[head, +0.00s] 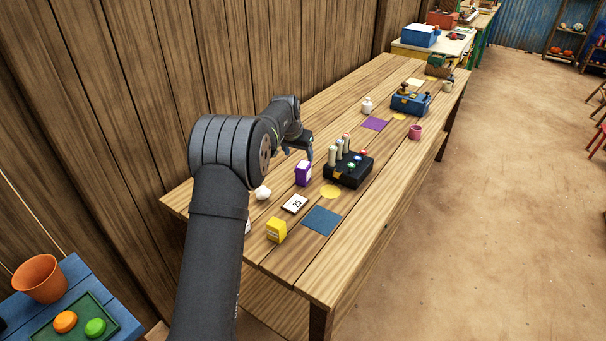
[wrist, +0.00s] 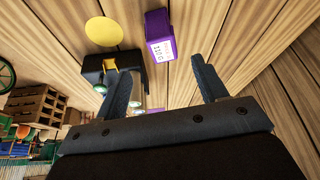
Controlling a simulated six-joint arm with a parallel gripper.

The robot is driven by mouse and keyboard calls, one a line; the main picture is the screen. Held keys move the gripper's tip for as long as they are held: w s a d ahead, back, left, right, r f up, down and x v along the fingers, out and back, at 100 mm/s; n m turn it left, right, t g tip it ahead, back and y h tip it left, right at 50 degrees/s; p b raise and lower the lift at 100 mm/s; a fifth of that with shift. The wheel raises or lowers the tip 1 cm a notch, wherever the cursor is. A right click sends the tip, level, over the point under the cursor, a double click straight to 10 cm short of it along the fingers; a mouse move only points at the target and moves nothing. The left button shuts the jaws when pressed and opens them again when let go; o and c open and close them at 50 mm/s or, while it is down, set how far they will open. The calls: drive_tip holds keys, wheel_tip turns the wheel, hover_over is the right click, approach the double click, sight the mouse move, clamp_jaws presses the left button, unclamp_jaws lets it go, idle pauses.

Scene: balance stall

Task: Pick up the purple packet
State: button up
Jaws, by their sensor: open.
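The purple packet (head: 303,173) stands upright on the wooden table, left of the black box with upright pegs. It also shows in the wrist view (wrist: 159,40), beyond and between my fingertips, with a white label on one face. My gripper (head: 299,150) is above the table, behind the packet in the head view. In the wrist view my gripper (wrist: 160,75) has its two fingers spread wide with nothing between them. The fingers are apart from the packet. Part of the gripper is hidden by my arm in the head view.
The black box (head: 349,170) stands close to the packet's right. A yellow disc (head: 330,191), a card marked 25 (head: 295,204), a white lump (head: 263,193), a yellow packet (head: 276,230) and a blue mat (head: 322,220) lie nearer. A wooden wall (head: 270,50) runs along the table's back.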

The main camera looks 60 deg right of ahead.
sight(302, 166)
drive_tip(key=x, duration=0.5)
drive_tip(key=shift+d+f, duration=0.15)
drive_tip(key=shift+f, duration=0.25)
drive_tip(key=shift+d+x, duration=0.1)
drive_tip(key=shift+x, duration=1.35)
drive_tip(key=shift+d+x, duration=0.15)
drive_tip(key=shift+x, duration=1.25)
drive_tip(key=shift+w+r, duration=0.1)
drive_tip(key=shift+w, duration=0.1)
drive_tip(key=shift+c, duration=0.3)
drive_tip(key=c, duration=1.1)
